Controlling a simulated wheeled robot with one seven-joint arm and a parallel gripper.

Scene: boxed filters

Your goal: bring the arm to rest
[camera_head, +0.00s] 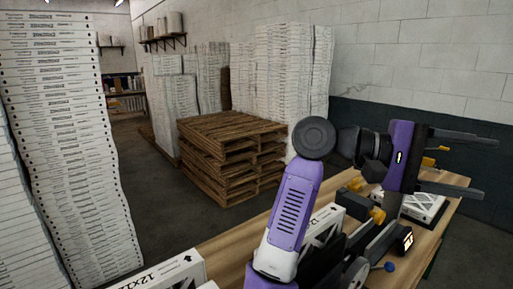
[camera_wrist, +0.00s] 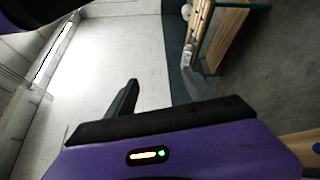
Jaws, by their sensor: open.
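My gripper (camera_head: 465,163) is held up in the air above the right part of the wooden workbench in the head view. Its two dark fingers point right and are spread apart with nothing between them. In the wrist view the open fingers (camera_wrist: 158,95) show against the pale block wall and the dark lower wall band. My purple arm rises from the bottom of the head view, bends at a dark round joint, and reaches right to the gripper.
Below the arm, the workbench (camera_head: 225,243) holds boxed filters (camera_head: 425,207), a clamp-like tool with yellow parts and a printed box (camera_head: 165,275). Stacked wooden pallets (camera_head: 225,150) stand behind. Tall white filter stacks (camera_head: 65,130) stand at left and back. Grey floor (camera_head: 135,165) is open between them.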

